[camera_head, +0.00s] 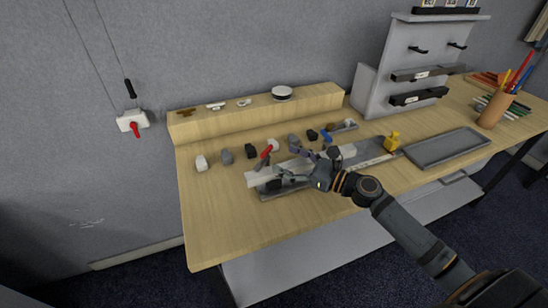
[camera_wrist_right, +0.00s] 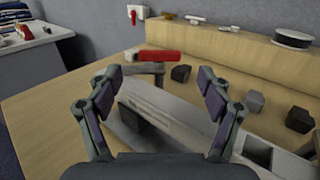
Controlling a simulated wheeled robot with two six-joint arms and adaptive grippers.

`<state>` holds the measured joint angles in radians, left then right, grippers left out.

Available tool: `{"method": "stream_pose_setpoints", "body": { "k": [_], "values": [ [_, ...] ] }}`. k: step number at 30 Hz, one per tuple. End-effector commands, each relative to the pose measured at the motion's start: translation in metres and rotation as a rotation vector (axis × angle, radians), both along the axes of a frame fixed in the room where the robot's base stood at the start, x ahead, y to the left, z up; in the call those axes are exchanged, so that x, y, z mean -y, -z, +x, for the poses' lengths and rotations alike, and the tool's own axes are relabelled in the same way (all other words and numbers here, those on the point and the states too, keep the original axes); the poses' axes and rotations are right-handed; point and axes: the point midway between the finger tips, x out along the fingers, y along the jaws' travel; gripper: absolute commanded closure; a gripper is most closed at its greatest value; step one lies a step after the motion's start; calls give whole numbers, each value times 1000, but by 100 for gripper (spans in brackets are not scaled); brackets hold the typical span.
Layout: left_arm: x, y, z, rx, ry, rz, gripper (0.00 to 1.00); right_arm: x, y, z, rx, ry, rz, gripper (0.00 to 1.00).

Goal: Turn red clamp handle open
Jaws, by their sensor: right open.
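The red clamp handle (camera_head: 266,152) stands near the left end of the grey and white rail on the table. In the right wrist view the red handle (camera_wrist_right: 160,56) lies roughly crosswise on top of a grey-brown post, beyond the fingertips and between them in the picture. My right gripper (camera_head: 287,167) is over the rail, to the right of the handle. It is open and empty in the wrist view (camera_wrist_right: 160,85), with a finger on each side and the handle apart from both. My left gripper is not in view.
Several small dark and pale blocks (camera_head: 226,156) lie behind the rail. A raised wooden ledge (camera_head: 240,116) runs along the back. A white wall box (camera_head: 132,121) has its own red lever. A yellow piece (camera_head: 392,141) and grey tray (camera_head: 445,148) are at right. The table's left front is clear.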

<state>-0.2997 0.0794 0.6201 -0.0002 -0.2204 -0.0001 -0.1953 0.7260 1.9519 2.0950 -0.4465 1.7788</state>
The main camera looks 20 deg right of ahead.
Motion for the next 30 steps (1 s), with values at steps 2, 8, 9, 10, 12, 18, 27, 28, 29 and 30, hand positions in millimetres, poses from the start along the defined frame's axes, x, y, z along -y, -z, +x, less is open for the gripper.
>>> {"method": "stream_pose_setpoints", "body": {
  "k": [2, 8, 9, 10, 12, 18, 27, 28, 29, 30],
  "values": [
    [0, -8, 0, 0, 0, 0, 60, -7, -6, 9, 4, 2, 10, 21],
    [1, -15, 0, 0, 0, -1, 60, -22, -4, 27, 0, 2, 5, 21],
    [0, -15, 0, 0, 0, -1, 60, -24, -3, 29, -2, 1, 5, 21],
    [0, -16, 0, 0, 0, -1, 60, -26, -3, 31, -2, 1, 5, 21],
    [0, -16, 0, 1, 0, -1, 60, -28, -2, 34, -3, 0, 2, 21],
    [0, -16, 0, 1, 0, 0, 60, -30, 0, 35, -5, -2, 1, 21],
    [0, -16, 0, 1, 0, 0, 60, -30, -1, 35, -4, -1, 0, 48],
    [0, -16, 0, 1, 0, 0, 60, -30, -1, 35, -4, -1, 0, 52],
    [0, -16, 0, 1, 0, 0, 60, -30, -1, 35, -4, -1, 0, 56],
    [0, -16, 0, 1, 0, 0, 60, -30, -1, 35, -4, -2, 0, 62]
  ]
}}
